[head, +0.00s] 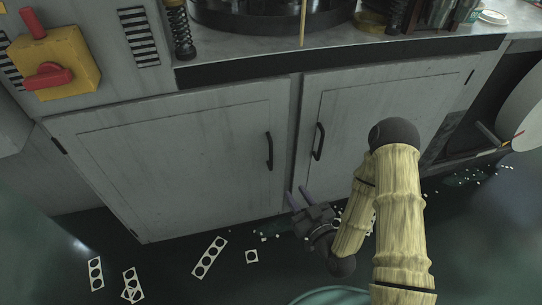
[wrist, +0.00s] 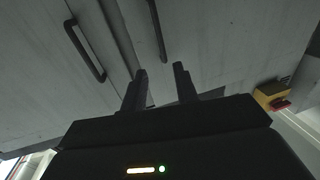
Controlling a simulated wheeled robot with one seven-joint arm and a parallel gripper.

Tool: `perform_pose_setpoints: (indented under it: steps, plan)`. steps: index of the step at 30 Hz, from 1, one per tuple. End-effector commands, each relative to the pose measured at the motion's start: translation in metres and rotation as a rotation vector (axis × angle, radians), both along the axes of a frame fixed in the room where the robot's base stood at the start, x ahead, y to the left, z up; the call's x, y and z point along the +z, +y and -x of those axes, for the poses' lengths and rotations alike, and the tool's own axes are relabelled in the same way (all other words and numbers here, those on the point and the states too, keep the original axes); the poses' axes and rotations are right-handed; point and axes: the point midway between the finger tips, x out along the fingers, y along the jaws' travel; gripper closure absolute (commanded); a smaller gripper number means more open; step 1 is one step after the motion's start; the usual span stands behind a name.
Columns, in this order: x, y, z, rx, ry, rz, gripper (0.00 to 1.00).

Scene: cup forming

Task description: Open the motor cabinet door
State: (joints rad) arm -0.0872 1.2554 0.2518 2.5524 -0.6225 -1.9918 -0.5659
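The motor cabinet has two closed grey doors: a left door (head: 180,155) and a right door (head: 400,115). A dark handle (head: 269,151) is on the left door and another dark handle (head: 318,141) is on the right door, both near the centre seam. My gripper (head: 298,196) is open and empty, below the handles in the head view and touching neither. In the wrist view my gripper (wrist: 160,72) has its two fingers apart. That view is turned over; one handle (wrist: 158,30) lies ahead between the fingers' lines, and another handle (wrist: 87,50) is to the left.
A yellow box with red knobs (head: 52,68) is on the wall at upper left. A grey worktop (head: 255,62) overhangs the doors. White punched scraps (head: 209,258) lie on the dark floor. An open recess (head: 450,135) is at right.

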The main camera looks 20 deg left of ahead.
Motion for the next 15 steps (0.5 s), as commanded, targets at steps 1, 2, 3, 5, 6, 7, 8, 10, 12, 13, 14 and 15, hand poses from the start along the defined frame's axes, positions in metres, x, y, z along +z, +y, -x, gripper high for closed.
perform_pose_setpoints:
  steps: [1, 2, 3, 5, 6, 7, 8, 10, 12, 13, 14, 15]
  plan:
    - [0.0, 0.001, -0.001, 0.001, -0.001, 0.001, 0.7]
    - [-0.001, 0.001, -0.001, 0.001, -0.001, 0.001, 0.7]
    - [-0.001, 0.002, -0.002, 0.003, -0.002, 0.004, 0.7]
    - [-0.002, 0.004, -0.004, 0.005, -0.003, 0.004, 0.7]
    - [-0.003, 0.006, -0.005, 0.006, -0.002, 0.006, 0.7]
    - [-0.004, 0.007, -0.007, 0.006, -0.003, 0.008, 0.7]
    - [-0.004, 0.009, -0.008, 0.008, -0.003, 0.008, 0.7]
    - [-0.005, 0.013, -0.012, 0.009, -0.003, 0.009, 0.7]
    - [-0.004, 0.017, -0.016, 0.008, -0.004, 0.007, 0.7]
    - [-0.003, 0.019, -0.018, 0.007, -0.005, 0.006, 0.7]
    - [-0.003, 0.021, -0.02, 0.005, -0.006, 0.003, 0.7]
    - [-0.003, 0.022, -0.023, 0.002, -0.007, 0.0, 0.7]
